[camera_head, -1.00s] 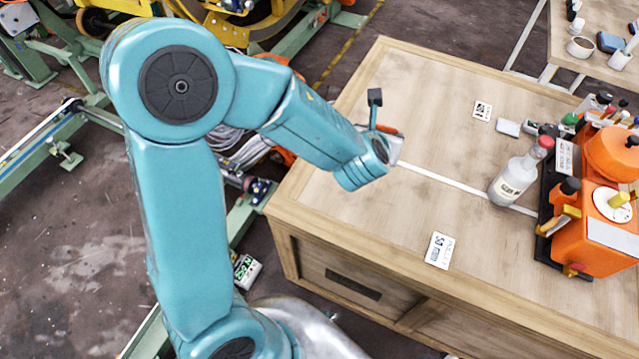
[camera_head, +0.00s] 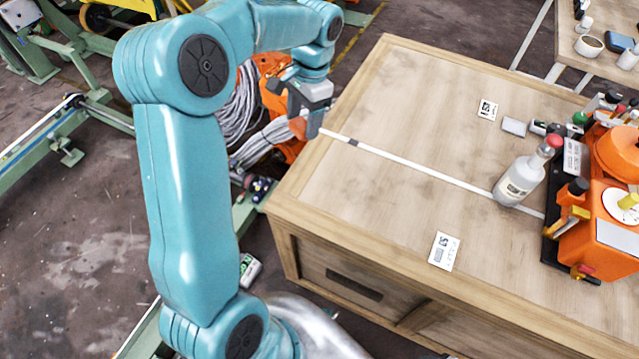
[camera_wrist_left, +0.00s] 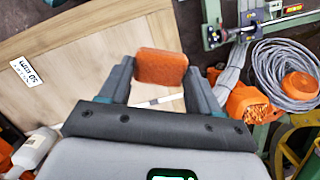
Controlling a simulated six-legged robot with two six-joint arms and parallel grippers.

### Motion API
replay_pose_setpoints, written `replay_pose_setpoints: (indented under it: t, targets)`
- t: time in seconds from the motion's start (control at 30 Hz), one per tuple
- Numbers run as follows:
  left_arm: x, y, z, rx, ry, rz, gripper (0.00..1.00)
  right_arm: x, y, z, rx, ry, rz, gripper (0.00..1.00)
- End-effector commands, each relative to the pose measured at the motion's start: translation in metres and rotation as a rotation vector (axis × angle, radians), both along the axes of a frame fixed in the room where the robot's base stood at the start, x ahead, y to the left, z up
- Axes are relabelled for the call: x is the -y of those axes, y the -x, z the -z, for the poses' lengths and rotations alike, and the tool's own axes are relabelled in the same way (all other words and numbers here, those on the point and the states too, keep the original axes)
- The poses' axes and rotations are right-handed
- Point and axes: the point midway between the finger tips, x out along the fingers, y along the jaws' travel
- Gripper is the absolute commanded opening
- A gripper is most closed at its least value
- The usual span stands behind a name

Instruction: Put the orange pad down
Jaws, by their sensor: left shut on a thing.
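My left gripper (camera_head: 306,118) is over the left edge of the wooden table (camera_head: 390,130) in the head view. In the left wrist view its fingers (camera_wrist_left: 161,80) are shut on the orange pad (camera_wrist_left: 160,66), a rounded orange block between the two dark fingertips. The pad appears held above the table, with part of the tabletop (camera_wrist_left: 80,60) showing below it. In the head view the pad is mostly hidden by the gripper. My right gripper is not in view.
A clear bottle (camera_head: 521,175) and an orange machine (camera_head: 605,225) stand on the table's right side. A white strip (camera_head: 425,172) crosses the tabletop, and a printed card (camera_head: 444,251) lies near the front. Coiled cables (camera_head: 238,110) lie beyond the left edge. The middle is clear.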

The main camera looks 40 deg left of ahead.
Motion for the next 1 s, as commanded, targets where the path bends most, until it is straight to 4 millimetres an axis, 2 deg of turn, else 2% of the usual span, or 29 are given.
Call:
replay_pose_setpoints:
  t: [0.1, 0.3, 0.7, 0.77, 0.83, 1.0]
  targets:
    - [0.014, 0.0, -0.003, 0.079, 0.007, -0.222, 0.38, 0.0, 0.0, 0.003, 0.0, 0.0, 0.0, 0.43]
    - [0.033, -0.009, -0.012, 0.166, -0.006, -0.451, 0.38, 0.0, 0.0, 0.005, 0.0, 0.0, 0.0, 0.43]
    - [0.036, -0.011, -0.013, 0.18, -0.013, -0.497, 0.38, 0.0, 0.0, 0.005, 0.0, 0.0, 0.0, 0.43]
    - [0.036, -0.011, -0.006, 0.179, -0.013, -0.497, 0.38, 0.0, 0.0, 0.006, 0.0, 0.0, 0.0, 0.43]
    - [0.036, -0.01, 0.01, 0.175, -0.014, -0.496, 0.38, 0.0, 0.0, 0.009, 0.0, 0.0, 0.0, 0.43]
    - [0.037, -0.01, 0.06, 0.174, -0.014, -0.495, 0.38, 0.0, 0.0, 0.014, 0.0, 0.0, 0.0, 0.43]
